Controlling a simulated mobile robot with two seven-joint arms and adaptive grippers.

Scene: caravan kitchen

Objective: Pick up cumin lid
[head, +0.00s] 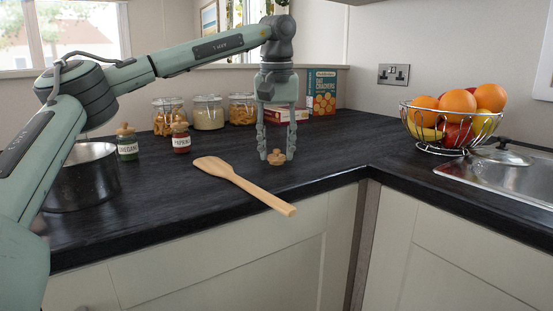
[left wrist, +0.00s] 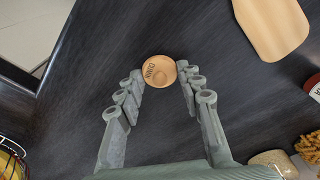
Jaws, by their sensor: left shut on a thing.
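In the left wrist view the lid (left wrist: 159,72) shows dark lettering and sits between the fingertips. My left gripper (head: 276,155) points straight down, its two fingers closed on the lid's sides. The left wrist view also shows both fingers (left wrist: 160,84) against the lid. I cannot tell whether the lid touches the worktop. My right gripper is in neither view.
A wooden spatula (head: 243,185) lies just left of the lid. Oregano (head: 127,143) and paprika (head: 181,138) jars, a metal pot (head: 82,178) and several glass jars (head: 208,112) stand further left and behind. A fruit bowl (head: 451,128) and sink (head: 515,176) are at right.

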